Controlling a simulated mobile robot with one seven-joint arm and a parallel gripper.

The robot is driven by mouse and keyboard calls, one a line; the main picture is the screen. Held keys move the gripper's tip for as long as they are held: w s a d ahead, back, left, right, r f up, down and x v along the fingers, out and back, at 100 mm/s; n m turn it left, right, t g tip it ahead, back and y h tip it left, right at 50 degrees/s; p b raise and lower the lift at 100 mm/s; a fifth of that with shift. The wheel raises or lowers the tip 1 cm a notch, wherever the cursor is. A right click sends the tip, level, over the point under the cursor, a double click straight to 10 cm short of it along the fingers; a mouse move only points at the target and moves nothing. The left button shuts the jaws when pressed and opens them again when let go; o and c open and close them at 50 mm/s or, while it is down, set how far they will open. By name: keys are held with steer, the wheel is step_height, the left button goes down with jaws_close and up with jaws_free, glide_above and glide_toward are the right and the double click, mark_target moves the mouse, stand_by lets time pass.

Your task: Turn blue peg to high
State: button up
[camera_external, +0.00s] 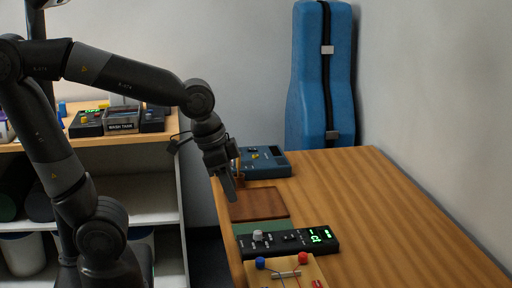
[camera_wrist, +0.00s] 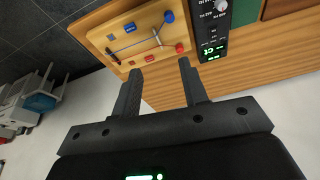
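The blue peg (camera_external: 260,263) stands at the left of a light wooden board (camera_external: 262,277) at the table's near edge. A red peg (camera_external: 303,258) stands at its right. Lines run from both pegs across the board. In the wrist view the blue peg (camera_wrist: 168,16) is at the top, the red peg (camera_wrist: 179,47) below it, and the board (camera_wrist: 120,55) carries small blue and red labels too small to read. My gripper (camera_external: 229,188) hangs by the table's left edge, beyond the board and apart from the pegs. Its two fingers (camera_wrist: 158,67) are spread and empty.
A black device (camera_external: 285,243) with a pale knob and green display lies just behind the board. Farther back are a green pad (camera_external: 245,227), a brown panel (camera_external: 258,204) and a blue device (camera_external: 264,164). The table's right side is clear. A shelf (camera_external: 95,141) stands left.

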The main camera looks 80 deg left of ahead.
mark_target(260, 254)
steer(key=shift+o, duration=0.2)
steer(key=w+a+f+m+g, duration=0.2)
steer(key=w+f+g, duration=0.1)
steer(key=w+f, duration=0.4)
step_height(260, 254, down, 4)
steer(key=shift+w+a+r+g, duration=0.2)
steer(key=shift+a+g, duration=0.05)
steer(key=shift+g, duration=0.05)
step_height(260, 254, down, 11)
steer(key=shift+r, duration=0.1)
steer(key=shift+c, duration=0.5)
jaws_close()
